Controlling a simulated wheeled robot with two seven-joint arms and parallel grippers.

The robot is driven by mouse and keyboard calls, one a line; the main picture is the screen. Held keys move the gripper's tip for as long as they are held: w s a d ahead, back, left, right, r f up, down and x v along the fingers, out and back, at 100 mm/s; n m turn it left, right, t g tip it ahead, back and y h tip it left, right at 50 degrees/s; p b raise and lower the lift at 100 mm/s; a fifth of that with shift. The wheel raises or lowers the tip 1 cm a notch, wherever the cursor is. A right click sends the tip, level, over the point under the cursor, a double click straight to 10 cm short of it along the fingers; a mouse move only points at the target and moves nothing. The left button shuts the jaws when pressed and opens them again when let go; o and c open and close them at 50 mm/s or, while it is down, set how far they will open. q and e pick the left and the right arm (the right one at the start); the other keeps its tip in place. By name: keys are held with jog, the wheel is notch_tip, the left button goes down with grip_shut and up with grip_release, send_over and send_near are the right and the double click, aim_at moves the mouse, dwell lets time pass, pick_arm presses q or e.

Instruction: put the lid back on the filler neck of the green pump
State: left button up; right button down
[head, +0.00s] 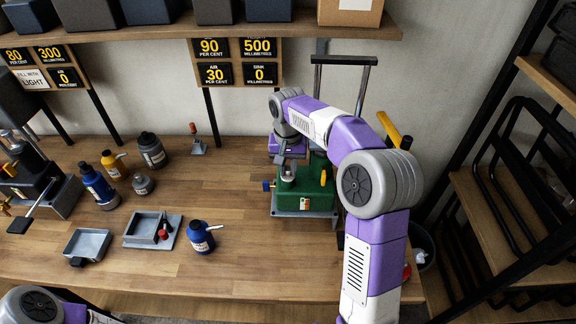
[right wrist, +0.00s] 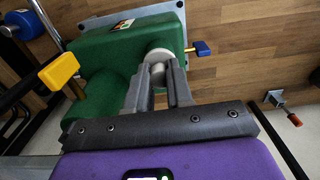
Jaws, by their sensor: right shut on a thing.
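The green pump (head: 311,192) stands on a grey base plate at the right part of the bench, with a blue knob on its left side and yellow handles. My right gripper (head: 287,168) is over the pump's left part, pointing down. In the right wrist view its fingers (right wrist: 157,85) are shut on a pale grey round lid (right wrist: 157,56), close against the green body (right wrist: 115,48). The filler neck is hidden under the lid and fingers; I cannot tell whether the lid touches it. My left gripper is out of view.
Blue bottles (head: 201,238), a dark grey bottle (head: 151,151) and an orange one (head: 113,165) stand on the left and middle of the bench. Grey trays (head: 88,245) lie at the front. A red-handled tool (head: 196,140) stands at the back. The bench between the bottles and pump is clear.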

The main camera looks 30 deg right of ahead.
jog(key=shift+r+p, duration=0.25)
jog(key=shift+p, duration=0.1)
dwell(0.6)
jog(key=shift+f+p, duration=0.2)
jog(key=shift+p, duration=0.3)
dwell(1.7)
jog(key=shift+c, duration=2.3)
grip_release()
jog(key=shift+r, duration=0.1)
jog(key=shift+r+p, duration=3.35)
jog(key=shift+r, duration=0.1)
grip_shut()
